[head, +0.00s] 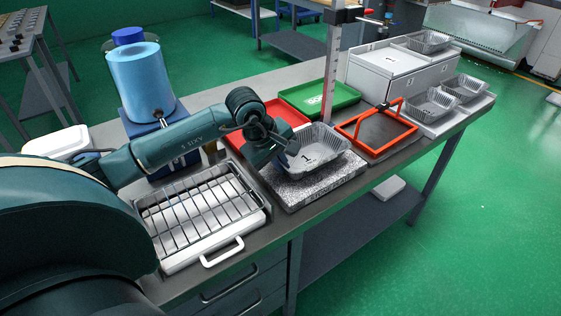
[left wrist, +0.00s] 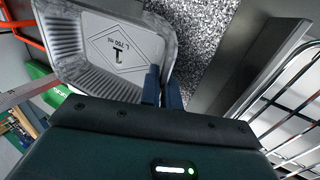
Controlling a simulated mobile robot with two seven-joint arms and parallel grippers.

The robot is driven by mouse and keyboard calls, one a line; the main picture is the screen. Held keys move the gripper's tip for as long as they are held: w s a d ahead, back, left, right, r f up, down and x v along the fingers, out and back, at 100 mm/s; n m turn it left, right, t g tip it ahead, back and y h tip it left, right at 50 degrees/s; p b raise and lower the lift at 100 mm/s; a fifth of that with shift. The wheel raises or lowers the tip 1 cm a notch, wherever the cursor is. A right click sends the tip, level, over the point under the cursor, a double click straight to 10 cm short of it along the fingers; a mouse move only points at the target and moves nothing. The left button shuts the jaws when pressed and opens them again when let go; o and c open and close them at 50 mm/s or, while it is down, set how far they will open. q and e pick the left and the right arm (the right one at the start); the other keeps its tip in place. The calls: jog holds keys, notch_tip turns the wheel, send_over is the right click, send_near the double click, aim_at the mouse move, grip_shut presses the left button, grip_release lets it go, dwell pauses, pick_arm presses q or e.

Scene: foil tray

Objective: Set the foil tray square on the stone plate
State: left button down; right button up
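The foil tray (head: 326,154), silver with ribbed walls and a "1" on its floor, is over the back part of the speckled stone plate (head: 318,188). Bare stone shows at the plate's front; I cannot tell whether the tray touches it or is held just above. My left gripper (head: 287,152) is at the tray's left wall. In the left wrist view the two fingers (left wrist: 162,90) are close together with the edge of the foil tray (left wrist: 125,45) between them. The stone plate (left wrist: 205,40) shows beside the tray. My right gripper is not in view.
A wire rack on a white tray (head: 240,245) stands left of the plate. A red tray (head: 283,112) and a green tray (head: 340,97) lie behind. An orange frame (head: 350,133) stands close on the right, with more foil trays (head: 432,103) beyond.

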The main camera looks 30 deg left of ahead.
pick_arm(q)
jog(key=shift+f+b, duration=0.3)
jog(key=shift+b, duration=0.05)
jog(key=c, duration=1.7)
grip_release()
jog(key=shift+r, duration=0.15)
jog(key=shift+o, duration=0.4)
jog(key=shift+r+p, duration=0.2)
jog(key=shift+p, duration=0.2)
jog(key=v, duration=1.2)
jog(key=shift+b, duration=0.45)
jog(key=shift+f, duration=0.1)
